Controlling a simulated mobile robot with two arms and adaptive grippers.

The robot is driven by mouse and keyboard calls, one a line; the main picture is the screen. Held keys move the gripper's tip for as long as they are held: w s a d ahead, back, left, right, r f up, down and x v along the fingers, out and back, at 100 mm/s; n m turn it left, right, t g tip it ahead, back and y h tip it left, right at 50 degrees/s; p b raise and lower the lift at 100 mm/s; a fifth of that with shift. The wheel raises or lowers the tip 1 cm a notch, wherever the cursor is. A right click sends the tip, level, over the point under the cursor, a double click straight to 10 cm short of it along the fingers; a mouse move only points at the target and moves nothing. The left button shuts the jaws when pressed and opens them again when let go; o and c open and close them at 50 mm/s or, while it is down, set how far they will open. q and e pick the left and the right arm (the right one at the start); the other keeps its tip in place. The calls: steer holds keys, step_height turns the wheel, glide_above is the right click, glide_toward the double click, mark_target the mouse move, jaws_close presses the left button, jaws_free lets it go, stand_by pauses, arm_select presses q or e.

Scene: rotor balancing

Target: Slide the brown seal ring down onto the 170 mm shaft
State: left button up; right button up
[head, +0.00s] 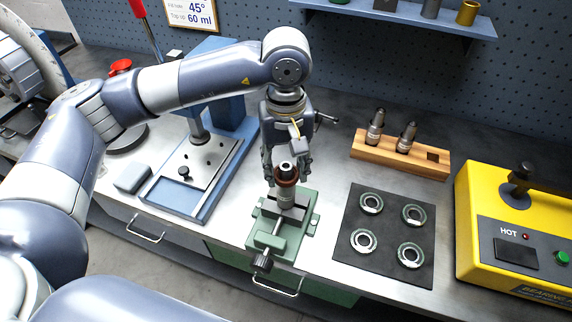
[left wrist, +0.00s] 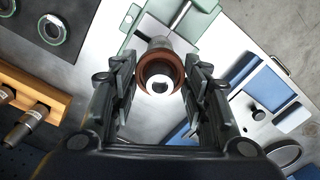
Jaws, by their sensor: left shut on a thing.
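The shaft (head: 287,167) stands upright in a green vise (head: 268,236). The shaft's lower part is partly hidden there. My right gripper is not in view.
A dark mat (head: 385,265) with several round parts lies right of the vise. A wooden block (head: 425,165) holding two tools stands behind it. A yellow heater (head: 515,240) is at the right. A blue press (head: 205,185) stands at the left.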

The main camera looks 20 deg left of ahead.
arm_select(q)
steer(key=shift+f+b, duration=0.35)
steer(key=shift+f, duration=0.1)
steer(key=o, duration=1.1)
steer(key=shift+c, duration=0.2)
steer(key=shift+r, duration=0.15)
steer(key=shift+c, duration=0.3)
steer(key=shift+r, duration=0.3)
steer(key=shift+r+p, duration=1.6)
steer(key=shift+r, duration=2.5)
steer(key=shift+s+f, duration=0.1)
